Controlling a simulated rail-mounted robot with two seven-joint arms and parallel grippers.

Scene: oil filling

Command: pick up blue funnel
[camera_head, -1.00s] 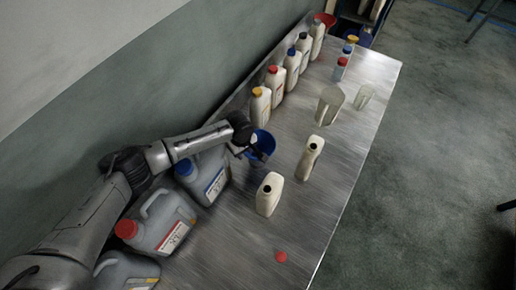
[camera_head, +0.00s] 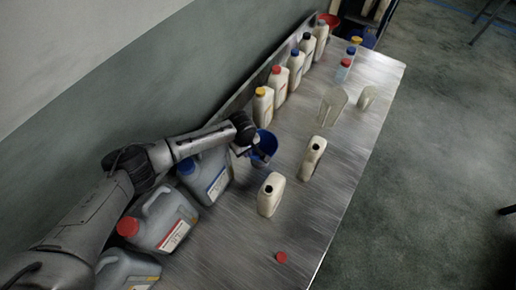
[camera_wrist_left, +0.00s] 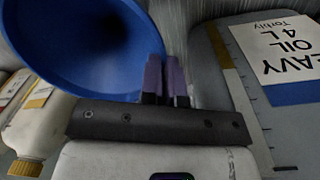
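The blue funnel (camera_head: 266,142) is near the wall side of the metal table, its wide mouth facing up. My left gripper (camera_head: 259,154) is at the funnel's near side. In the left wrist view the funnel (camera_wrist_left: 75,45) fills the upper left, and my left gripper's purple fingertips (camera_wrist_left: 166,75) are nearly together at its edge. The fingers look closed on the funnel's edge; the exact contact and the spout are hidden. My right gripper is in no view.
Large grey jugs (camera_head: 162,222) stand close below my left arm. Cream bottles (camera_head: 270,194) stand right of the funnel, and a row of capped bottles (camera_head: 279,84) lines the wall. Clear beakers (camera_head: 331,104) stand farther back. A red cap (camera_head: 281,257) lies in front.

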